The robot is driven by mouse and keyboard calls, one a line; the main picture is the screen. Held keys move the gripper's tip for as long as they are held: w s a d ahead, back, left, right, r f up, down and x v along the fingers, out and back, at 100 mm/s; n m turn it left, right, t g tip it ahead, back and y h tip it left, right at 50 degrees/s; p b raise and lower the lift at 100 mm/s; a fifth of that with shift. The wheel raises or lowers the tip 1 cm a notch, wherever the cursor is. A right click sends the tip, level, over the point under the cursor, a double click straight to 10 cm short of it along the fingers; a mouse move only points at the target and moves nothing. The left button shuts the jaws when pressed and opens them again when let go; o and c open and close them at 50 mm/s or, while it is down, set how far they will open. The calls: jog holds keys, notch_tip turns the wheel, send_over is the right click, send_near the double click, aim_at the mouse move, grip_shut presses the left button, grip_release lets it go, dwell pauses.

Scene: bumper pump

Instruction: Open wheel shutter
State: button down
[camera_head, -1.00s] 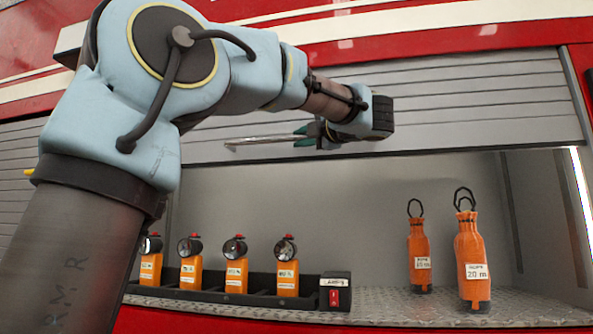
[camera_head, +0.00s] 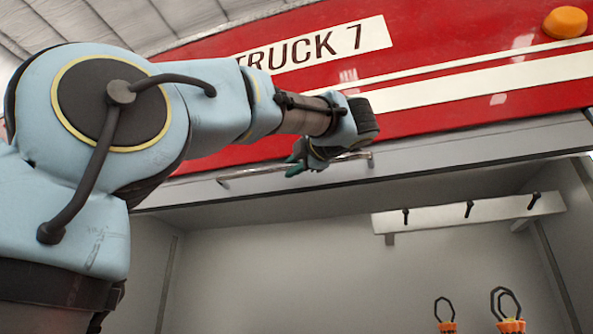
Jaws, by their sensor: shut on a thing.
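The grey shutter (camera_head: 432,169) is rolled up so that only a narrow strip of it shows below the red truck body. A thin metal bar handle (camera_head: 246,175) runs along this strip. My gripper (camera_head: 303,162) is shut on the handle near its middle, at the top of the open compartment. Its fingers show dark green, and part of the bar is hidden behind them.
The compartment (camera_head: 280,265) below is open, with a white rail of black hooks (camera_head: 468,212) at the upper right. Two orange bags (camera_head: 510,324) with black loops show at the bottom edge. An orange lamp (camera_head: 565,22) sits on the truck above.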

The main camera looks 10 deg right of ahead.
jog(key=c, duration=0.8)
grip_release()
jog(key=shift+o, duration=0.2)
jog(key=b+v, duration=0.3)
jog(key=v, duration=0.8)
jog(key=shift+b, duration=0.4)
